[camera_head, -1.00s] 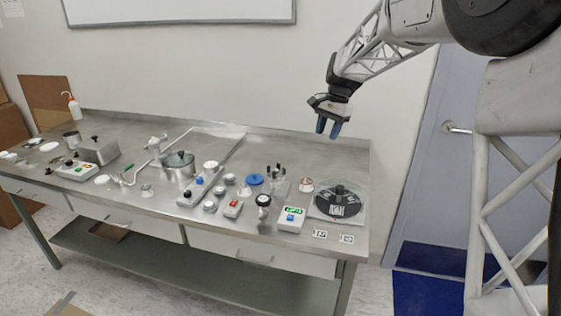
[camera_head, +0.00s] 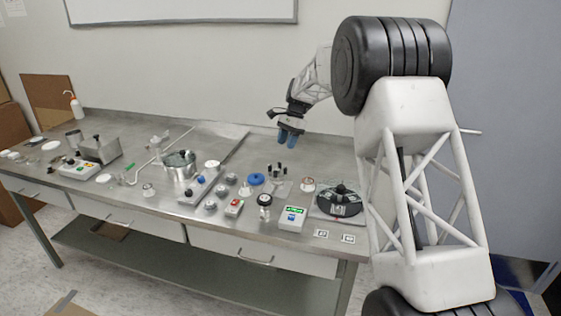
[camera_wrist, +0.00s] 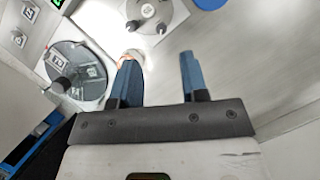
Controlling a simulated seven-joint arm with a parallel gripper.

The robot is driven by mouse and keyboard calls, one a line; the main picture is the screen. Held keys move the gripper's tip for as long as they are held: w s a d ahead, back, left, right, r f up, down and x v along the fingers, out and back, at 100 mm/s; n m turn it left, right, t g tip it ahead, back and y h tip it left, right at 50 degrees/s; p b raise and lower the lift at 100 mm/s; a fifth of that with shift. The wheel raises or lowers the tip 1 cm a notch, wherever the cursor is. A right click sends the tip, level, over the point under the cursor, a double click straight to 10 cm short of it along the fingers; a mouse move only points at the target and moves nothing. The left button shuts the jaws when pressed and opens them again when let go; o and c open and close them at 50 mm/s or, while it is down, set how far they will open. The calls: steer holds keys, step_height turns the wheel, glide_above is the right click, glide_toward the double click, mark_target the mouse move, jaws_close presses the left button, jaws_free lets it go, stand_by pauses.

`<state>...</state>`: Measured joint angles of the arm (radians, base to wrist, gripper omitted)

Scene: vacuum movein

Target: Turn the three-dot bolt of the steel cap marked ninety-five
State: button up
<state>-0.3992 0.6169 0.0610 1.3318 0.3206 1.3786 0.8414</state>
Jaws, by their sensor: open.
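My gripper (camera_head: 289,138) is open and empty above the back right of the bench. Its two blue fingers also show in the wrist view (camera_wrist: 159,62), apart with nothing between them. Small steel caps or fittings, one of them here (camera_head: 210,205), stand mid-bench in the head view. A square plate with black posts (camera_head: 279,184) stands below my gripper; it also shows at the top of the wrist view (camera_wrist: 168,26). I cannot read a ninety-five or make out a three-dot bolt on anything.
A black round disc (camera_head: 345,208) on a plate is at the right end. A meter with a green display (camera_head: 292,218), a blue round piece (camera_head: 256,179) and a steel pot (camera_head: 179,172) crowd the bench.

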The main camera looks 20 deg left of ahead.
mark_target(280, 165)
steer(key=shift+a+f, duration=0.1)
steer(key=shift+f, duration=0.1)
stand_by(0.3)
steer(key=shift+x, duration=3.75)
steer(key=shift+s, duration=0.1)
jaws_close()
steer(key=shift+n, duration=0.4)
steer(key=n+h, duration=0.1)
steer(key=n, duration=0.2)
steer(key=shift+a+g, duration=0.15)
steer(key=shift+g, duration=0.25)
steer(key=shift+n+h, duration=0.9)
steer(key=shift+n, duration=1.1)
